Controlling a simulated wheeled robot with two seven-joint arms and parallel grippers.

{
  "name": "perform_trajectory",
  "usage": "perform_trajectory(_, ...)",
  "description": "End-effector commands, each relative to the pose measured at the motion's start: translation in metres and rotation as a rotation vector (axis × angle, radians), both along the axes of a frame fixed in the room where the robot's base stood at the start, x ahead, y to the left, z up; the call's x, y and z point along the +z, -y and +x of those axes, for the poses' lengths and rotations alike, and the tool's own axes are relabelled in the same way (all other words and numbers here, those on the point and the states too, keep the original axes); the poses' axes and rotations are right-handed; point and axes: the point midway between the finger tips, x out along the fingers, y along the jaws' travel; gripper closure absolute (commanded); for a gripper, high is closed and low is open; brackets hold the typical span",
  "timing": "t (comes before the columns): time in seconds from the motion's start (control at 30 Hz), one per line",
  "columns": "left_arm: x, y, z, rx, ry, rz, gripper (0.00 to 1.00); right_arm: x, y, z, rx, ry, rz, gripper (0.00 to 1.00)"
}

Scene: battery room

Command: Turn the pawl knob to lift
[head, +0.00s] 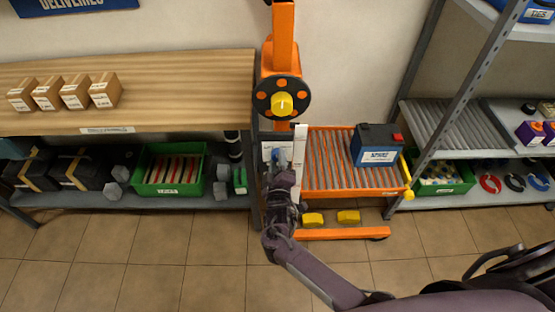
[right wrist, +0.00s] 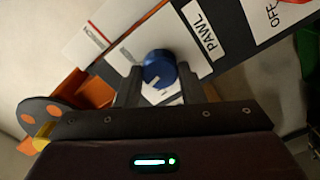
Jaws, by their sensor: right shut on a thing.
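The pawl knob (right wrist: 159,66) is a round blue knob on a light plate beside a label reading PAWL (right wrist: 207,35). My right gripper (right wrist: 159,82) has one finger on each side of the knob and is shut on it. In the head view the right gripper (head: 281,171) is at the orange lift stand, left of its roller tray, and mostly covers the plate; a bit of blue shows there. A white mark shows on the knob near the gripper. My left gripper is not in view.
Above the plate, the orange lift mast (head: 283,50) carries a black wheel with a yellow hub (head: 283,104). A battery (head: 376,146) stands on the roller tray (head: 315,190) to the right. A workbench (head: 180,85) is left, a shelf rack (head: 470,152) right. Tiled floor is open in front.

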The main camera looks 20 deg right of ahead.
Motion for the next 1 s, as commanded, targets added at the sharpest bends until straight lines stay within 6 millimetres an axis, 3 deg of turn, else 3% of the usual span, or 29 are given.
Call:
perform_trajectory(0.5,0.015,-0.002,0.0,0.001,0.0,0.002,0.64,0.003,0.002,0.001,-0.005,-0.114,-0.41,0.87)
perform_trajectory(1.0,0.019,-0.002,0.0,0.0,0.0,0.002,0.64,0.003,0.002,0.002,-0.006,-0.156,-0.556,0.87)
